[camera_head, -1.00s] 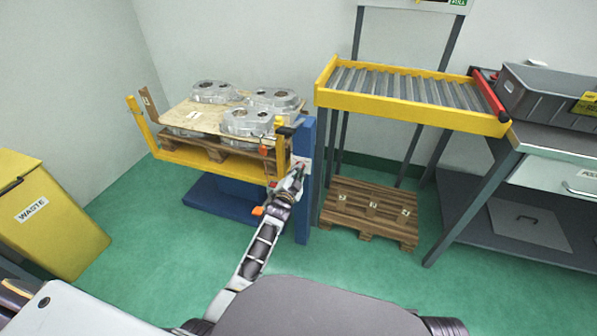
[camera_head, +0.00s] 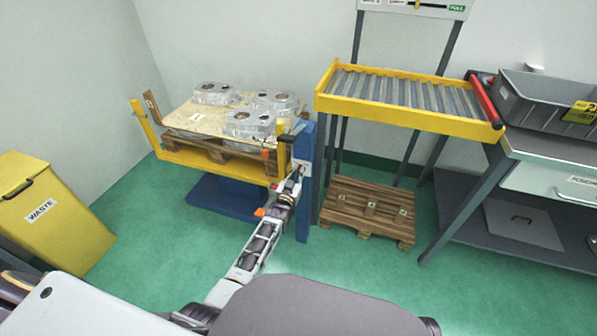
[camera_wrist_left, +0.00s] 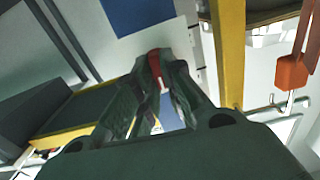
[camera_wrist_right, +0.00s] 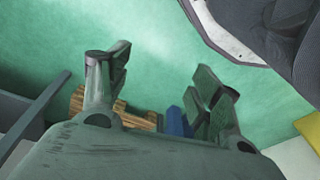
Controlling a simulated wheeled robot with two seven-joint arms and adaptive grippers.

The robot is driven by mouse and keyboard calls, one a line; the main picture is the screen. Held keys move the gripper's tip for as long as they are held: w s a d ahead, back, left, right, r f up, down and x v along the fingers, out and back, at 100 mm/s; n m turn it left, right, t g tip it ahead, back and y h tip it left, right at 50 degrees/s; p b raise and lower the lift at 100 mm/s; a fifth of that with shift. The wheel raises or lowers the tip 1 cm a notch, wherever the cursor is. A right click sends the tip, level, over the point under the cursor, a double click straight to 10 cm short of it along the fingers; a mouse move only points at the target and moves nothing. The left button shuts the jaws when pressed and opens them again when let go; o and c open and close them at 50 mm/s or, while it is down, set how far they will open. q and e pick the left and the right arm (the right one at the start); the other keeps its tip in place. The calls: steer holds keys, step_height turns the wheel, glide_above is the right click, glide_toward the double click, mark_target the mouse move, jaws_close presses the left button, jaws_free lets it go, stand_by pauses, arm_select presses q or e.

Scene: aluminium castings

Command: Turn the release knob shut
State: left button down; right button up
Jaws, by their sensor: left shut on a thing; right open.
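The release knob is a small red piece (camera_wrist_left: 154,58) on a pale plate (camera_wrist_left: 165,38) of the blue lift post (camera_head: 305,215). My left gripper (camera_wrist_left: 158,75) is shut on it, with its fingertips on either side, so only part of the knob shows. In the head view the left gripper (camera_head: 297,175) reaches the post's front face, and the knob is too small and covered there to read its turn. My right gripper (camera_wrist_right: 160,78) is open and empty above the green floor in the right wrist view.
The yellow-railed lift (camera_head: 205,165) carries a pallet, a board and several aluminium castings (camera_head: 249,123). An orange tag (camera_wrist_left: 292,72) hangs near the left gripper. A roller conveyor (camera_head: 410,113) stands right of the post, above an empty wooden pallet (camera_head: 368,210). A yellow waste bin (camera_head: 55,225) is at left.

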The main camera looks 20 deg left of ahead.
arm_select(q)
steer(key=shift+a+f+n+p, duration=0.1)
steer(key=shift+n+p, duration=0.15)
steer(key=shift+n, duration=2.1)
steer(key=shift+a+f+n+p, duration=0.1)
steer(key=shift+n+p, duration=0.1)
steer(key=shift+n, duration=2.15)
arm_select(e)
steer(key=shift+s+d+f, duration=0.1)
steer(key=shift+d+f, duration=0.05)
steer(key=shift+f, duration=0.5)
steer(key=shift+d+f, duration=0.15)
steer(key=shift+f, duration=0.5)
arm_select(q)
steer(key=c, duration=1.5)
jaws_free()
steer(key=shift+r, duration=0.1)
steer(key=shift+s, duration=0.1)
arm_select(e)
steer(key=shift+r, duration=0.1)
arm_select(q)
steer(key=shift+s+a, duration=0.2)
steer(key=shift+s, duration=5.7)
